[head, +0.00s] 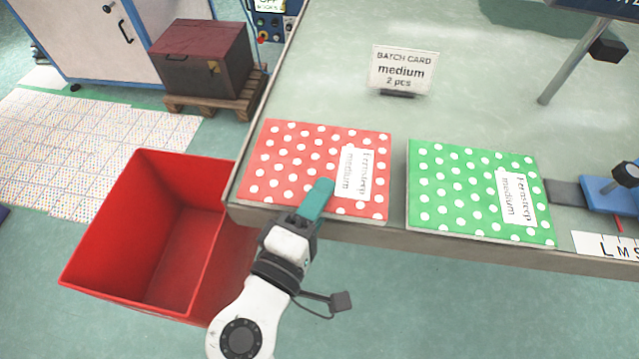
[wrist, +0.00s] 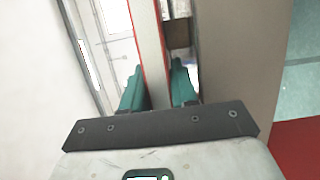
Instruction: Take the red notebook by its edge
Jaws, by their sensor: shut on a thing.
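The red notebook (head: 290,165) with white dots and a white "medium" label lies flat at the near left corner of the table. My gripper (head: 318,192) reaches over its near edge, one teal finger showing on top of the cover. In the wrist view the notebook's edge (wrist: 150,45) is a thin strip with a red side, between the two teal fingers (wrist: 158,88). My gripper is shut on this edge. The lower finger is hidden in the head view.
A green dotted notebook (head: 470,185) lies just to the right, across a narrow gap. A batch card (head: 403,70) stands behind on the table (head: 330,85). An open red bin (head: 100,235) stands on the floor at left. A blue fixture (head: 612,193) is at far right.

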